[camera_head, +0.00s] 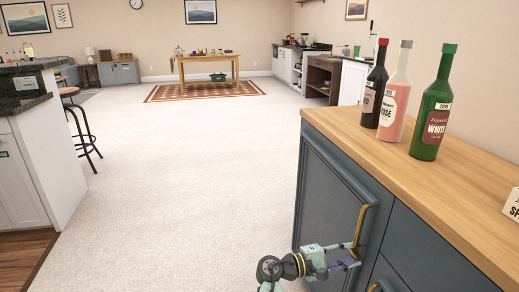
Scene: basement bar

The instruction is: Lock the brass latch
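A long brass fitting (360,226), which looks like a handle or the latch, is upright on the blue-grey cabinet door (333,200) at the lower right. A second brass piece (375,287) is cut off by the bottom edge. Which of them is the latch I cannot tell. My gripper (353,255) reaches in from the bottom, pointing right, at the lower end of the long fitting. Its two fingers look apart, one above the other. Whether they touch the brass is too small to tell.
The wooden countertop (450,180) above the cabinet holds a dark bottle (374,92), a pink bottle (394,105) and a green bottle (432,115). A white sign (512,204) stands at its right. The pale floor (200,180) to the left is clear. A stool (80,125) stands farther left.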

